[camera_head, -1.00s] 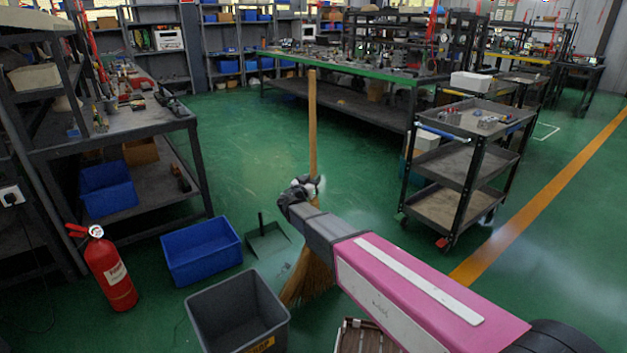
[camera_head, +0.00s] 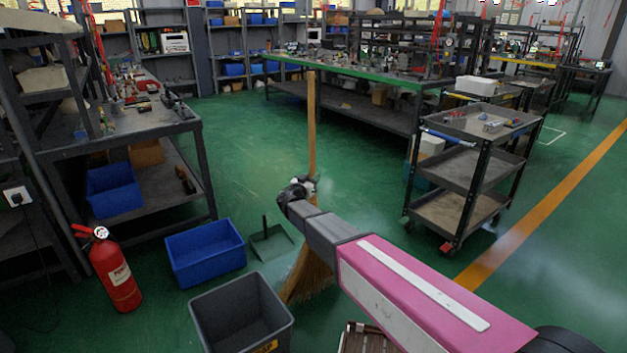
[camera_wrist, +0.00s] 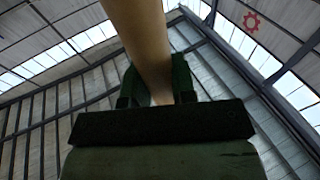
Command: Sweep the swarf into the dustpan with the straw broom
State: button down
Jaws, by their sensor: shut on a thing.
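The straw broom stands nearly upright, its wooden handle (camera_head: 311,120) rising in the head view and its bristles (camera_head: 308,280) down by the floor. My gripper (camera_head: 308,186) is shut on the handle a little above the bristles. In the wrist view the handle (camera_wrist: 145,40) runs up between the two fingers of my gripper (camera_wrist: 158,88). The dustpan (camera_head: 270,240) is dark and lies on the green floor just left of the broom, its short handle up. The bristles and the dustpan are apart. I cannot make out the swarf; the bin and my arm hide part of the floor.
A grey bin (camera_head: 240,318) stands in front of the dustpan. A blue crate (camera_head: 205,252) is left of it, with a red fire extinguisher (camera_head: 118,275) beyond. A black trolley (camera_head: 468,180) stands to the right. A wooden crate (camera_head: 366,340) is at the bottom. The floor behind the broom is clear.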

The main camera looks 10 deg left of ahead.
jog(key=shift+w+a, duration=1.2)
jog(key=shift+a, duration=0.3)
jog(key=shift+w+a, duration=1.2)
jog(key=shift+a, duration=0.15)
jog(key=shift+w+a+f, duration=0.15)
jog(key=shift+w+a, duration=1.05)
jog(key=shift+a, duration=0.2)
